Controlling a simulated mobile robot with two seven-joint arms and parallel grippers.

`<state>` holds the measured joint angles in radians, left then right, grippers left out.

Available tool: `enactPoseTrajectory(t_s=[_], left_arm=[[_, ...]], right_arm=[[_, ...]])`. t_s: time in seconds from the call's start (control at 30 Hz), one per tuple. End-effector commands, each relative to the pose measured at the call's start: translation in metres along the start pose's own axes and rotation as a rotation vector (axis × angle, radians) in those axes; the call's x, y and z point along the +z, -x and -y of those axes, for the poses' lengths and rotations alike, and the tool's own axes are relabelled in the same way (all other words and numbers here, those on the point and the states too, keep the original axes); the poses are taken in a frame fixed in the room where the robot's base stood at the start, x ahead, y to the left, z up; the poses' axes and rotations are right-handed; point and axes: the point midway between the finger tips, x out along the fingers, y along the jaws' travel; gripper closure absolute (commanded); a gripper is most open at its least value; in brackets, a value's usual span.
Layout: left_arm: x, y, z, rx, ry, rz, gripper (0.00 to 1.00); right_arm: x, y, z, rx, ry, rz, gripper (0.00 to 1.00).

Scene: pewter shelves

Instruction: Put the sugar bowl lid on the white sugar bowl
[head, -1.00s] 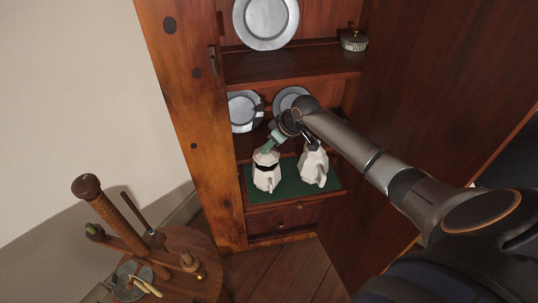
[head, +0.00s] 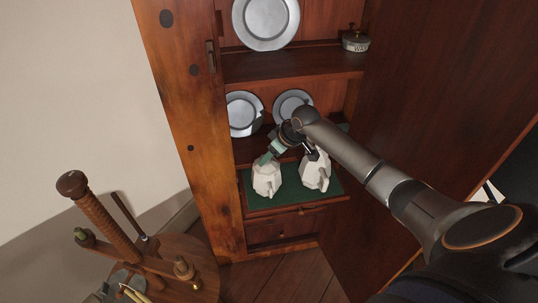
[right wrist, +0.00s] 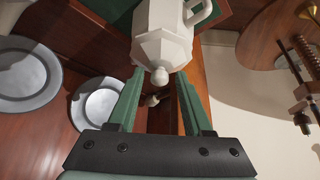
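The white faceted sugar bowl (head: 267,184) stands on the green mat in the cupboard, under my right gripper (head: 264,158). In the right wrist view the bowl (right wrist: 163,18) is at top centre. Its white lid (right wrist: 160,52) sits on top, with no gap visible, and its knob faces the camera. My right gripper (right wrist: 160,77) is open, its green fingers on either side of the knob with space on both sides. My left gripper is not in view.
A second white vessel (head: 315,174) stands close to the right on the green mat (head: 291,193). Pewter plates (head: 242,113) lean behind, and a larger plate (head: 266,22) is above. The open cupboard door (head: 440,90) bounds the right. A round wooden table (head: 195,255) stands at lower left.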

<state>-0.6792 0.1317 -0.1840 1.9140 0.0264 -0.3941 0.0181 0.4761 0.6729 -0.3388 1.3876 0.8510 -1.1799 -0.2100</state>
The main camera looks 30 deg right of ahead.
Motion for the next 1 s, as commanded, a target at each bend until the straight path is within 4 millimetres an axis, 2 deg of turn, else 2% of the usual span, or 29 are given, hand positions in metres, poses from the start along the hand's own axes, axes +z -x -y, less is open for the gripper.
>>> enactPoseTrajectory(t_s=[0.37,0.57,0.8,1.0], left_arm=[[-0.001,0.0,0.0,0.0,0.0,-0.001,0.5],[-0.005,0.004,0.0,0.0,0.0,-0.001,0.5],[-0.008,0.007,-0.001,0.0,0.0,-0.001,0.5],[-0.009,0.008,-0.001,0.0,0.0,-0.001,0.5]], right_arm=[[-0.002,0.005,0.0,0.0,0.001,-0.001,0.44],[-0.002,0.035,-0.001,0.003,0.004,0.0,0.44],[-0.002,0.087,-0.001,0.003,0.003,0.0,0.44],[-0.002,0.115,0.0,0.0,0.001,0.0,0.44]])
